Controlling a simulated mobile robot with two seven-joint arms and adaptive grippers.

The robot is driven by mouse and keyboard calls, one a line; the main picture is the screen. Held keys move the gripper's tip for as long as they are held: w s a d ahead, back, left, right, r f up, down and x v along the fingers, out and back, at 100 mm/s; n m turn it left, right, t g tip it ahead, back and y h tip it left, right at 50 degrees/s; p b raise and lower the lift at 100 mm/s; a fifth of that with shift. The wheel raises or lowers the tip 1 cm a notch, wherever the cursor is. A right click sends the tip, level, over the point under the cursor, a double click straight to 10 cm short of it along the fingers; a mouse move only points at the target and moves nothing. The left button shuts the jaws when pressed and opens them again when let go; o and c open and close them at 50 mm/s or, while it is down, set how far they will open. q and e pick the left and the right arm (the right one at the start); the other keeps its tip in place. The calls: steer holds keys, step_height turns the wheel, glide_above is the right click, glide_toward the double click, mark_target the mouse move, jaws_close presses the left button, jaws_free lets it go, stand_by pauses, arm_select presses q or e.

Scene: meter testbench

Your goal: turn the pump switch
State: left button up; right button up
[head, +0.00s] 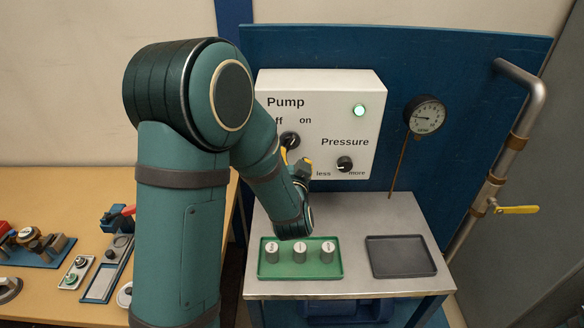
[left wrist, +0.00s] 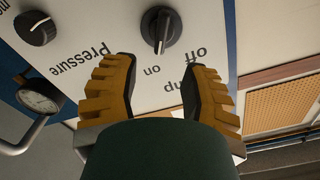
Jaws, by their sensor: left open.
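The pump switch (head: 290,139) is a black knob on the white control box (head: 335,88), below the words "off" and "on"; my arm partly covers "off". It also shows in the left wrist view (left wrist: 160,28), upside down, with its white mark facing nearer to "on" than to "off". The green lamp (head: 359,110) on the box is lit. My left gripper (head: 295,161) is just in front of the box, close below the switch. In the left wrist view its yellow fingers (left wrist: 158,88) are spread apart and empty, with the knob beyond them. My right gripper is not in view.
A pressure knob (head: 344,164) sits right of the switch. A gauge (head: 425,115) and a pipe with a yellow-handled valve (head: 516,209) stand further right. Below are a green tray (head: 270,271) with white-topped pieces and an empty dark tray (head: 400,257). Tools lie on the left table (head: 60,200).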

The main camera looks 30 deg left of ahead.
arm_select(q)
steer(key=v, duration=0.3)
steer(key=shift+s+d, duration=0.15)
steer(key=shift+s, duration=0.1)
steer(key=s+d+f+g+h+b, duration=0.1)
steer(key=d+f+g+h, duration=0.3)
steer(key=f, duration=0.7)
steer(key=s+d+f+g+h+b, duration=0.1)
steer(key=d+f+h, duration=0.4)
steer(key=f, duration=0.6)
steer(key=s+d+f+n+g+h+b, duration=0.1)
steer(key=s+d+f+g+h, duration=0.3)
steer(key=s+d+f+g, duration=0.4)
steer(key=s+d+f+b, duration=0.1)
steer(key=s+d+f, duration=0.2)
steer(key=s+f, duration=0.2)
steer(key=shift+s+d+n, duration=0.3)
steer(key=shift+s+d, duration=0.05)
steer(key=shift+s, duration=0.1)
